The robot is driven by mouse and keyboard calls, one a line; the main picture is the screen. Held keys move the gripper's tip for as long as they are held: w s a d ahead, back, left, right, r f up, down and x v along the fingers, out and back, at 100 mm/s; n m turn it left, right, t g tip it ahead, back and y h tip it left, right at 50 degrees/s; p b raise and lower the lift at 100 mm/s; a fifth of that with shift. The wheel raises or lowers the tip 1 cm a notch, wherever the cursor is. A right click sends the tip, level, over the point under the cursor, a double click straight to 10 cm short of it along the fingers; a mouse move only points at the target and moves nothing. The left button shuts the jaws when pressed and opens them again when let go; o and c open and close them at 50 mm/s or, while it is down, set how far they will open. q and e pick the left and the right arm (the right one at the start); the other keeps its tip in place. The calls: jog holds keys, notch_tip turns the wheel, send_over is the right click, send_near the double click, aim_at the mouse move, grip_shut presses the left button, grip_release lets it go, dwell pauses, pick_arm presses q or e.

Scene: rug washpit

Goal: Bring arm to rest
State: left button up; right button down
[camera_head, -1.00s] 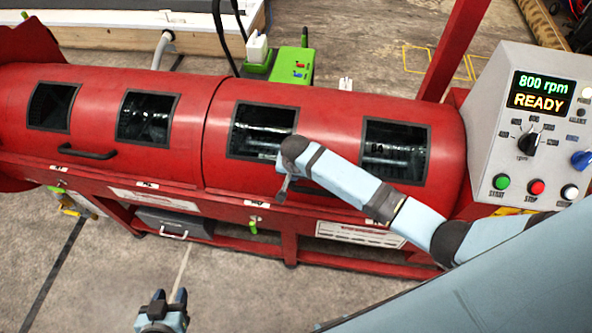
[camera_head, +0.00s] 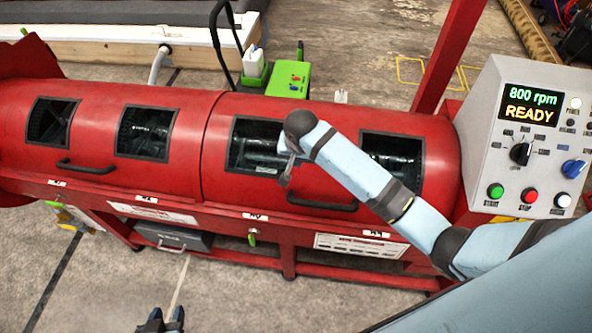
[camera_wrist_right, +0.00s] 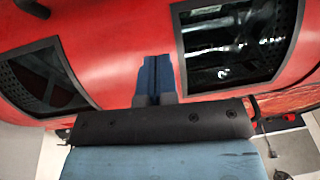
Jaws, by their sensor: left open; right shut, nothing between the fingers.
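My right arm comes in from the right in the head view, and its gripper (camera_head: 284,181) hangs at the front of the red drum machine (camera_head: 190,100), by the lower edge of a window. In the right wrist view the right gripper's blue fingers (camera_wrist_right: 156,75) are together with nothing between them. The red drum surface lies behind them; I cannot tell whether they touch it. My left gripper (camera_head: 163,318) shows at the bottom edge of the head view, over the floor. Its two fingers are apart and empty, and its rear is cut off by the frame.
A grey control panel (camera_head: 500,95) with a display reading 800 rpm READY stands at the right. The drum has dark windows and two black handles (camera_head: 322,203). A green box (camera_head: 288,80) stands behind the drum. Bare floor (camera_head: 120,285) lies in front.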

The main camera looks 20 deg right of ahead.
jog(key=s+f, duration=0.1)
jog(key=s, duration=0.1)
jog(key=s+a+f+n+t+y, duration=0.1)
jog(key=f, duration=0.1)
jog(key=s+a+f+n, duration=0.1)
jog(key=s, duration=0.1)
jog(key=shift+s+f+t+y, duration=0.3)
jog(key=shift+f, duration=0.05)
jog(key=s+f+n+t+y, duration=0.1)
jog(key=s+n+t, duration=0.2)
jog(key=s, duration=0.6)
jog(key=s+d+f+n+t, duration=0.1)
jog(key=s+n+t, duration=0.3)
jog(key=s, duration=0.5)
jog(key=shift+s+d+f+y, duration=0.25)
jog(key=shift+s+f+y, duration=0.1)
jog(key=shift+f+y, duration=0.05)
